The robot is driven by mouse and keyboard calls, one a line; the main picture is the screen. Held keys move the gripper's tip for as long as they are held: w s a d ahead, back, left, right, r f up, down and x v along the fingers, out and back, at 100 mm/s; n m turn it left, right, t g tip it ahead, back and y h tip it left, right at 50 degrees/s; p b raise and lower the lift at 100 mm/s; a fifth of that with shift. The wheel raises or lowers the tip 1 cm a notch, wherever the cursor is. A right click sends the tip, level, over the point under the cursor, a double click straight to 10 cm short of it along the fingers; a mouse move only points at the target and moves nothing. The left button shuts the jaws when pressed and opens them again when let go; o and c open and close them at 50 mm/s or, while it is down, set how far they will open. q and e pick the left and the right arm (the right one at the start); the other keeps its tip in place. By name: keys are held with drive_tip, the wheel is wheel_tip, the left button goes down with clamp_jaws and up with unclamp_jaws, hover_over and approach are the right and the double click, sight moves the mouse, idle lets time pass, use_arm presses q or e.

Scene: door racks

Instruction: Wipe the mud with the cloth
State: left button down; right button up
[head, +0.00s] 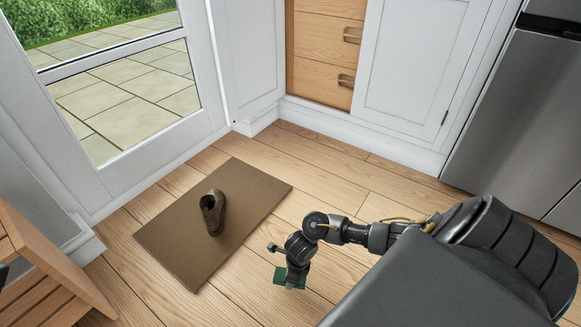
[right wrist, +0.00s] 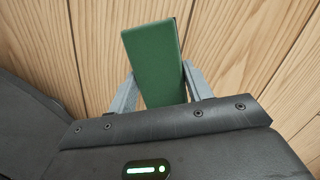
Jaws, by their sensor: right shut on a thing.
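My right gripper (head: 290,284) is shut on a green rectangular piece, the cloth (head: 280,276), low over the wooden floor to the right of the mat. In the right wrist view the cloth (right wrist: 153,65) stands out flat and stiff-looking between the two grey fingers, with floorboards behind it. I cannot tell whether it touches the floor. I can make out no distinct mud patch on the floor. A brown shoe (head: 213,211) stands on the brown doormat (head: 240,179). My left gripper is not in view.
A glazed white door (head: 140,110) is behind the mat at left. A slatted wooden rack (head: 40,275) stands at the lower left. White cabinets (head: 410,65) and a steel fridge (head: 515,110) line the back and right. The floor (head: 330,170) between mat and cabinets is clear.

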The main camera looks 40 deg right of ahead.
drive_tip(key=shift+r+p, duration=0.8)
drive_tip(key=shift+r, duration=0.4)
